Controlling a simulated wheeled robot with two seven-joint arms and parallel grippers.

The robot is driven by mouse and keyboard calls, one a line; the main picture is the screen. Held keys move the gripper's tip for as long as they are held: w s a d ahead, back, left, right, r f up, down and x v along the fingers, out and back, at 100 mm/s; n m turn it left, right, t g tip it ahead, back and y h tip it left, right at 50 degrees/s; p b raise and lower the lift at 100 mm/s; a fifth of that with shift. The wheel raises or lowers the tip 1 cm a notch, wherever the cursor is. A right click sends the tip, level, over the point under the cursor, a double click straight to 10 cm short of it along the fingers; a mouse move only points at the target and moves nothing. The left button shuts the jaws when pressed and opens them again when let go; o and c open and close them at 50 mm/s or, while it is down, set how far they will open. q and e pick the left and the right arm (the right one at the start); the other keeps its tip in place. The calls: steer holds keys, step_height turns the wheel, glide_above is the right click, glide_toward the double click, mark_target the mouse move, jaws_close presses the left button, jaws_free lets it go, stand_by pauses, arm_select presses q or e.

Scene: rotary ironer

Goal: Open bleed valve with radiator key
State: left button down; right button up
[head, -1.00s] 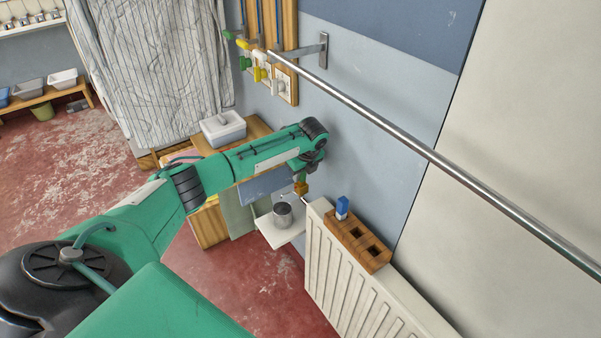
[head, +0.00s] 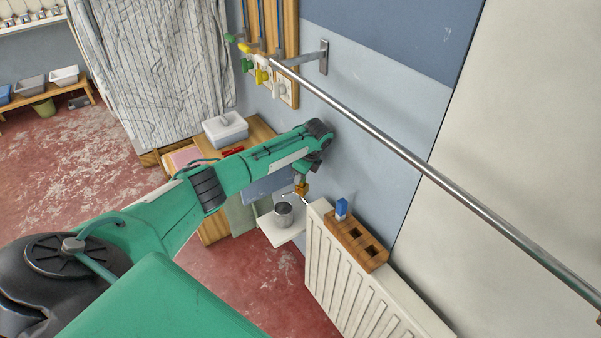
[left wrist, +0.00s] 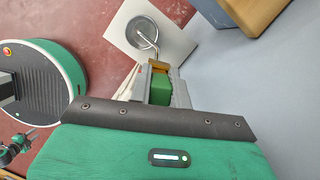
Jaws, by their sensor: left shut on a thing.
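My left gripper (head: 302,181) is at the left top end of the white radiator (head: 345,275), pointing down. It is shut on an orange-brown block, which I take to be the radiator key's handle (head: 301,189); this also shows between the jaws in the left wrist view (left wrist: 158,66). The key's far end and the bleed valve body are hidden or too small to tell. A thin curved silver spout (left wrist: 149,41) reaches from beside the orange block over a metal cup (left wrist: 141,31). The cup (head: 283,215) stands on a white shelf (head: 279,236).
A wooden holder (head: 357,243) with square holes sits on the radiator and carries a blue-handled piece (head: 341,207). A long metal rail (head: 420,160) crosses above. A wooden table (head: 262,130) with a white box (head: 225,129) stands behind my arm.

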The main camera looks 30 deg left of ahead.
arm_select(q)
steer(key=n, duration=0.2)
steer(key=n+p, duration=0.1)
steer(key=n, duration=0.1)
steer(key=shift+w+d+r+g+p, duration=0.1)
steer(key=shift+d+r+g+p, duration=0.1)
steer(key=shift+g+p, duration=0.15)
steer(key=n, duration=0.2)
steer(key=n+g+h, duration=0.1)
steer(key=n, duration=0.1)
steer(key=shift+s+a+r+p, duration=0.1)
steer(key=shift+s+r+p, duration=0.25)
steer(key=shift+s, duration=0.05)
steer(key=c, duration=1.7)
jaws_free()
steer(key=shift+s+n, duration=0.1)
steer(key=shift+n, duration=0.6)
steer(key=o, duration=0.5)
steer(key=shift+r, duration=0.1)
steer(key=shift+c, duration=0.2)
